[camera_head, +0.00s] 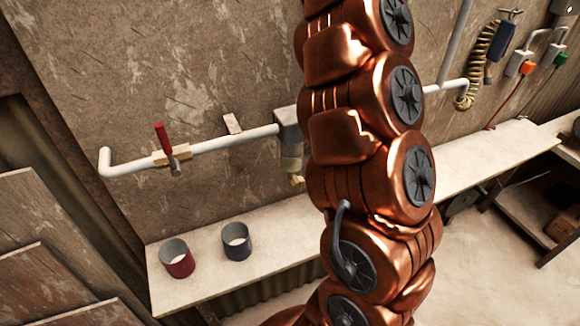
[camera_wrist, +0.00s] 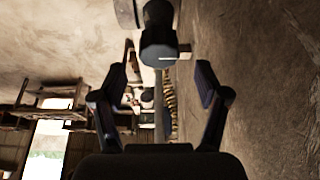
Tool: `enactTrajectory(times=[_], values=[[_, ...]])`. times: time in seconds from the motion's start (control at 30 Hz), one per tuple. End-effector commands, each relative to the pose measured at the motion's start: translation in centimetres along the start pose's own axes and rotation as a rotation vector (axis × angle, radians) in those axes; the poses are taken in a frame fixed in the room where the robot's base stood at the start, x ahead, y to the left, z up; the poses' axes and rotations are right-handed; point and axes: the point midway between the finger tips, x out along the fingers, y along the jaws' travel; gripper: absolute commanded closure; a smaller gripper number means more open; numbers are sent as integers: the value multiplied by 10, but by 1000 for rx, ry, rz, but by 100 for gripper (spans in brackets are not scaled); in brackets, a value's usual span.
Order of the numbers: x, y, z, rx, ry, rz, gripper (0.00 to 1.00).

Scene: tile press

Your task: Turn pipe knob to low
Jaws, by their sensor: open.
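A white pipe (camera_head: 222,141) runs along the wall in the head view. A red-handled lever (camera_head: 161,136) stands upright on a brass fitting (camera_head: 178,153) at its left. A grey block (camera_head: 287,128) with a brass piece (camera_head: 296,178) below it sits at the pipe's right, partly hidden by my arm. I cannot tell which part is the knob. My gripper (camera_wrist: 160,82) is open in the wrist view, with nothing between its fingers. A dark grey cylindrical part (camera_wrist: 158,38) lies beyond the fingertips, apart from them. My gripper is hidden in the head view.
A red cup (camera_head: 178,262) and a dark blue cup (camera_head: 237,244) stand on the pale bench (camera_head: 200,286). A coiled hose (camera_head: 478,65) and plugs hang at the right. In the wrist view the wall (camera_wrist: 270,80) is close on the right.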

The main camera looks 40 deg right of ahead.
Motion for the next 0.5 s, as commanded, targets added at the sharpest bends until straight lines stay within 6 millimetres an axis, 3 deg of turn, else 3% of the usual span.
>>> enactTrajectory(times=[0.33, 0.5], values=[[-33, 0, -1, -1, 1, -2, 26], [-34, 0, 9, -22, -8, -7, 26]])
